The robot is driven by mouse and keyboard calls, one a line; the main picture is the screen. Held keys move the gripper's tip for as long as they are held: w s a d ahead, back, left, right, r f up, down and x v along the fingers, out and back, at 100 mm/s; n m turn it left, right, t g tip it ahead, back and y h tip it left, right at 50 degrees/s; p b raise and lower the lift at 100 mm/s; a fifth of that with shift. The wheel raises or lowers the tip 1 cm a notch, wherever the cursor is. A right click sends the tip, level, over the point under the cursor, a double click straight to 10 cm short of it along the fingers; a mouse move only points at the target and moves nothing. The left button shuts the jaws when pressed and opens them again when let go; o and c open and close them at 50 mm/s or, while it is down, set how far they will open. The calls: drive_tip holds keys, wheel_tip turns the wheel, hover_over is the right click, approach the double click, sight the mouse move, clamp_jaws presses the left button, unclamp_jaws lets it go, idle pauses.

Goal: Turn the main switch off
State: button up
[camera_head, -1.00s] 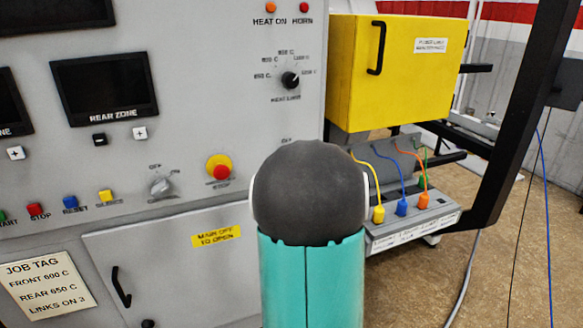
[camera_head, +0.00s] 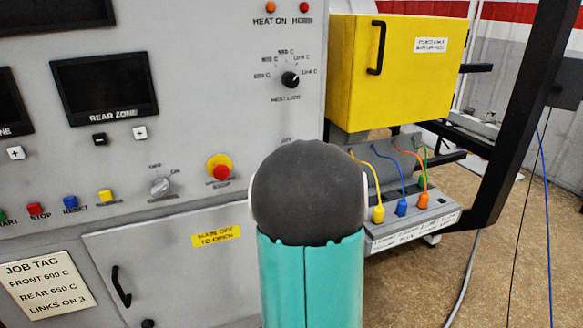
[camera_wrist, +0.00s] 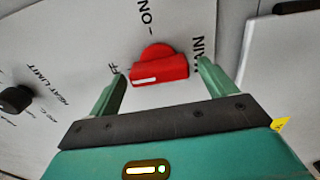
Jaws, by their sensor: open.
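The main switch is a red rotary handle (camera_wrist: 160,70) on the pale panel in the wrist view. Its bar lies across the picture, with a white mark on its left end, the end nearer the letters "FF". "ON" is printed above it, and "AIN" to its right. My gripper (camera_wrist: 161,67) is open, with one green finger on each side of the bar. I cannot tell whether the fingers touch it. In the head view my arm hides the switch and my gripper.
A black heat limit knob (camera_wrist: 15,98) is left of my gripper; it also shows in the head view (camera_head: 290,79). A red and yellow stop button (camera_head: 219,167) and a grey selector (camera_head: 160,187) are nearby. A yellow box (camera_head: 385,75) juts out at the right, above coloured plugs (camera_head: 402,206).

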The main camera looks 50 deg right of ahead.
drive_tip(key=v, duration=1.3)
drive_tip(key=shift+s+a, duration=0.15)
drive_tip(key=shift+s, duration=0.15)
drive_tip(key=w+a+m+g+y, duration=0.2)
drive_tip(key=w+a+m, duration=0.2)
drive_tip(key=a, duration=0.5)
drive_tip(key=w+a+m+g+y, duration=0.1)
drive_tip(key=w+a+m+g, duration=0.3)
drive_tip(key=a, duration=0.6)
drive_tip(key=s+a+m+g+y, duration=0.2)
drive_tip(key=s+a, duration=0.3)
drive_tip(key=a, duration=0.6)
drive_tip(key=s+a+f+m+g+y, duration=0.1)
drive_tip(key=s+a+y, duration=0.3)
drive_tip(key=a, duration=0.7)
drive_tip(key=shift+s+f+m+g, duration=0.4)
drive_tip(key=shift+s+m, duration=0.1)
drive_tip(key=shift+s, duration=0.15)
